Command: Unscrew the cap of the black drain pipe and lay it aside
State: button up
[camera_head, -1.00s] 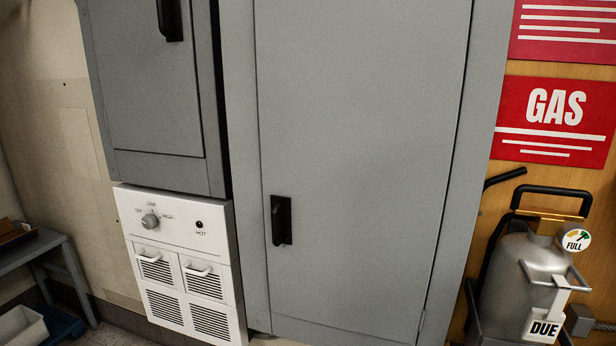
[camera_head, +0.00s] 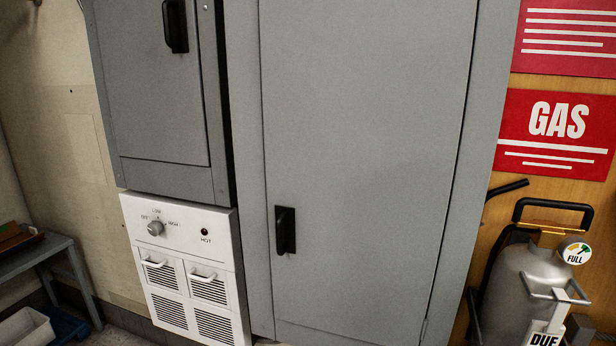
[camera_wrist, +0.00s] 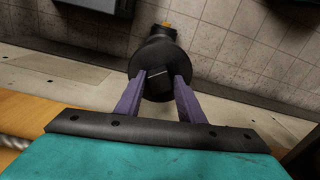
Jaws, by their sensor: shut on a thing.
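In the wrist view, my gripper (camera_wrist: 164,76) has its two purple fingers on either side of a round black cap (camera_wrist: 157,88) and is shut on it. The cap's flat end faces the camera and has a pale line across it. The black drain pipe (camera_wrist: 155,50) shows directly beyond the cap, in line with it. I cannot tell whether cap and pipe are still joined. My gripper is not in the head view.
The wrist view shows a tiled floor (camera_wrist: 215,65) beyond the pipe. In the head view, a tall grey cabinet (camera_head: 365,130) fills the middle. A white heater panel (camera_head: 185,265) stands left of it, and a silver gas canister (camera_head: 520,285) stands at right.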

jog(key=shift+r+p, duration=0.5)
jog(key=shift+r, duration=0.1)
jog(key=shift+r+p, duration=1.45)
jog(key=shift+p, duration=0.25)
jog(key=shift+a+f, duration=0.1)
jog(key=shift+a, duration=0.05)
